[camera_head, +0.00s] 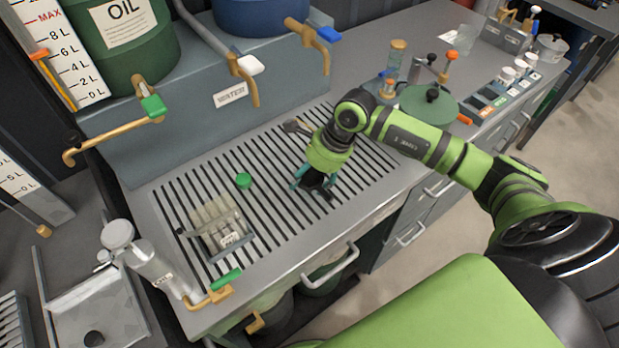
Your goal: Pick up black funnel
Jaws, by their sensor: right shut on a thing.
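My right gripper (313,182) reaches down from the green arm to the slotted drain grate on the counter. It is shut on a dark thing, the black funnel (319,181), at the right-middle of the grate. The fingers and wrist hide much of the funnel, so its outline is hard to make out. It is low over the slats; I cannot tell whether it touches them. My left gripper is not in view.
A green cap (243,180) and a rack of pale vials (220,228) sit on the grate to the left. Brass taps (250,86) overhang its back. A round green plate (428,104) and bottles stand at the right. The front grate strip is clear.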

